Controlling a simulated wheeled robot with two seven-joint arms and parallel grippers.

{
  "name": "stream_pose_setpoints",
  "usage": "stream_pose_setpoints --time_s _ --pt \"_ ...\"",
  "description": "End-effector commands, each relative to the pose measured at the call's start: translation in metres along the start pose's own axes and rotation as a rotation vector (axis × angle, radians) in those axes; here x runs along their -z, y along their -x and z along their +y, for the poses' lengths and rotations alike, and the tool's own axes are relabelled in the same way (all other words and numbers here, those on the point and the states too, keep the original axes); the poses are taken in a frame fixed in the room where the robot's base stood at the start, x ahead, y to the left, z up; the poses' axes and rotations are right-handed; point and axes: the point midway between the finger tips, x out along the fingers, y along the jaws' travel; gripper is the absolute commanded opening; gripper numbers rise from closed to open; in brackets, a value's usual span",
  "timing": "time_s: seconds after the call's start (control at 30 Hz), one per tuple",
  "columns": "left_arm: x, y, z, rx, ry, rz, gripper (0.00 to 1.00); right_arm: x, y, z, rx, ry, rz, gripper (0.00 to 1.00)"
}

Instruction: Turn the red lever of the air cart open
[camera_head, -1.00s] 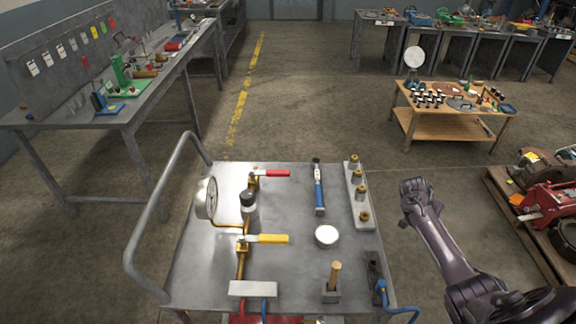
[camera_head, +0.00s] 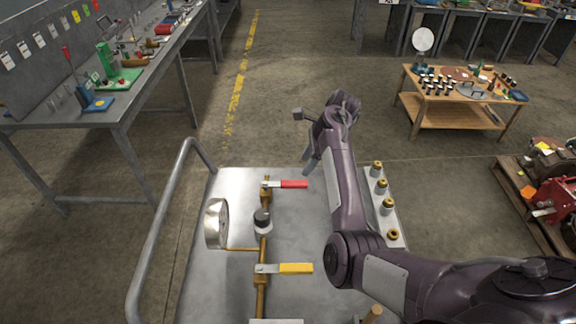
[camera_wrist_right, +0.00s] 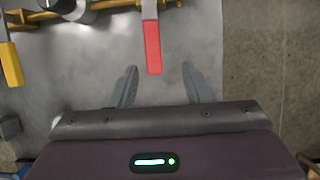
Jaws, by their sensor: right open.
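The red lever (camera_head: 294,184) sits on a brass valve (camera_head: 266,192) at the far part of the air cart's grey top (camera_head: 235,181). It points to the right in the head view. My right gripper (camera_head: 303,140) is open and empty, close to the lever's free end. In the right wrist view the red lever (camera_wrist_right: 152,45) hangs from the top, and its end lies in line with the gap between my open fingers (camera_wrist_right: 160,72). I cannot tell the height between fingers and lever. My left gripper is not in view.
A yellow lever (camera_head: 296,268) sits nearer on the same pipe. A round gauge (camera_head: 216,223) and a black-capped part (camera_head: 262,221) stand beside it. A rack of brass fittings (camera_head: 384,205) is at right, partly behind my arm. The cart's rail (camera_head: 160,222) rises at left.

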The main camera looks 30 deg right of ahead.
Motion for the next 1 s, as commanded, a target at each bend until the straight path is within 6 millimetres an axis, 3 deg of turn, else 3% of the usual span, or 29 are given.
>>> stream_pose_setpoints --time_s 0.13,0.3,0.4,0.53,0.77,0.9,1.0 --pt "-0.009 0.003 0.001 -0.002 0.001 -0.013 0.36 -0.002 -0.014 0.002 -0.006 0.001 -0.003 0.44" --pt "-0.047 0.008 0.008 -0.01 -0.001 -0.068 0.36 -0.002 -0.042 0.002 -0.007 0.002 -0.003 0.44" --pt "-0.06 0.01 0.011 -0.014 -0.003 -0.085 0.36 -0.002 -0.057 0.002 -0.005 0.002 -0.002 0.44" --pt "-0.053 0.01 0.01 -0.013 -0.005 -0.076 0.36 -0.001 -0.071 0.002 -0.005 0.003 -0.001 0.44" --pt "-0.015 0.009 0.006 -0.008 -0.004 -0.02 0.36 -0.001 -0.079 0.001 -0.002 0.003 -0.001 0.44" --pt "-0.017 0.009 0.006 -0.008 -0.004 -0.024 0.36 -0.001 -0.079 0.001 -0.002 0.003 -0.001 0.44" --pt "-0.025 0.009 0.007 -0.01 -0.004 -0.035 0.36 -0.001 -0.079 0.001 -0.002 0.003 -0.001 0.31"
